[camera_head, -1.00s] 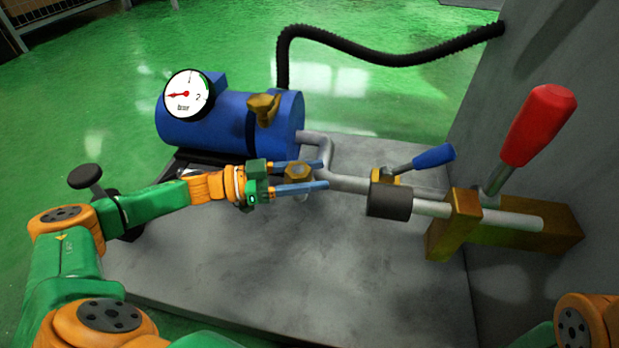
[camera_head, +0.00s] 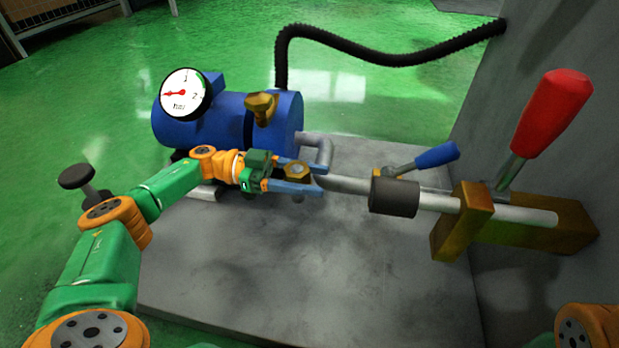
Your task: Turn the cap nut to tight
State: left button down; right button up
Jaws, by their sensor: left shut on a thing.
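The cap nut (camera_head: 297,171) is a brass hexagonal nut on the grey pipe, in front of the blue cylinder. My left gripper (camera_head: 312,180) comes in from the left with its two blue fingers on either side of the nut, shut on it. The fingers point to the right and are tilted a little down to the right.
A blue cylinder (camera_head: 222,120) carries a gauge (camera_head: 185,94) and a brass valve handle (camera_head: 261,107). A blue lever (camera_head: 437,155) and a red lever (camera_head: 551,113) stand to the right. A black hose (camera_head: 400,56) runs behind. The grey plate (camera_head: 330,270) in front is clear.

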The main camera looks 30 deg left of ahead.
pick_arm(q)
jog(key=shift+r, duration=0.1)
jog(key=shift+c, duration=1.2)
grip_release()
jog(key=shift+d, duration=0.1)
jog(key=shift+a, duration=0.3)
jog(key=v, duration=0.6)
jog(key=shift+a, duration=0.3)
